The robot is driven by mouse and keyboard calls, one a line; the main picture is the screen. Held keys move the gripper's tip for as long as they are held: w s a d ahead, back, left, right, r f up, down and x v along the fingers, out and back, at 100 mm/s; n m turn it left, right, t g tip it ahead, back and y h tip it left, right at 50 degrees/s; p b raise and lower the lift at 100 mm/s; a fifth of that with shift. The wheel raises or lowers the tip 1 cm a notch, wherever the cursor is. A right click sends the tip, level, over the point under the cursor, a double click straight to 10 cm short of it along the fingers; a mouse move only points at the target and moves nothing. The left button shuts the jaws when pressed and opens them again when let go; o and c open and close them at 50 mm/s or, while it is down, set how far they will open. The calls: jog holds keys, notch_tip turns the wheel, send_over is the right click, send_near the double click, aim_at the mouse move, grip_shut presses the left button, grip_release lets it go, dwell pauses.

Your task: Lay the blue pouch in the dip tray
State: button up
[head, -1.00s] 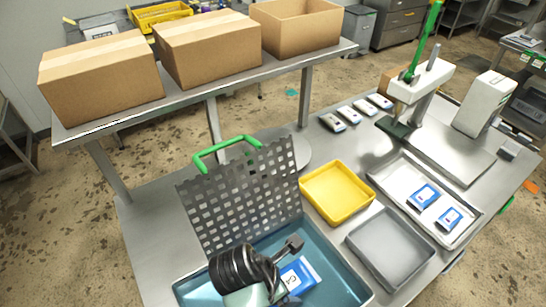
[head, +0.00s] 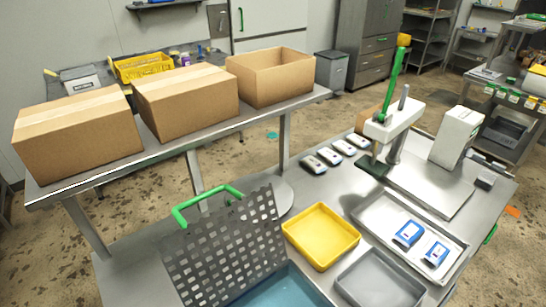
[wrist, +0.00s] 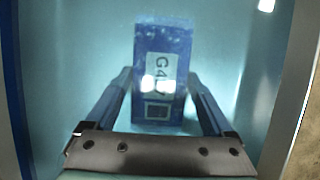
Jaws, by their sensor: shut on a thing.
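A blue pouch (wrist: 162,50) with a pale printed label is in the wrist view, between the fingers of my gripper (wrist: 158,80). The gripper is shut on it, one finger at each side. Around and below it is the teal floor of a water-filled tray (wrist: 70,45). The same teal tray (head: 285,290) shows only in part at the bottom of the head view, with a raised perforated metal plate (head: 225,255) with a green handle at its back. My gripper and this pouch are outside the head view. Whether the pouch touches the tray floor cannot be told.
Right of the teal tray are a yellow tray (head: 320,237), a grey tray (head: 380,280) and a white tray (head: 375,208) with two blue-white pouches (head: 408,234). Several white packs (head: 328,156) and a green-levered press (head: 393,125) stand behind. Cardboard boxes (head: 75,133) line a shelf at left.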

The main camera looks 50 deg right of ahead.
jog(key=o, duration=1.2)
jog(key=shift+o, duration=0.2)
jog(key=v, duration=1.2)
jog(key=shift+a, duration=0.1)
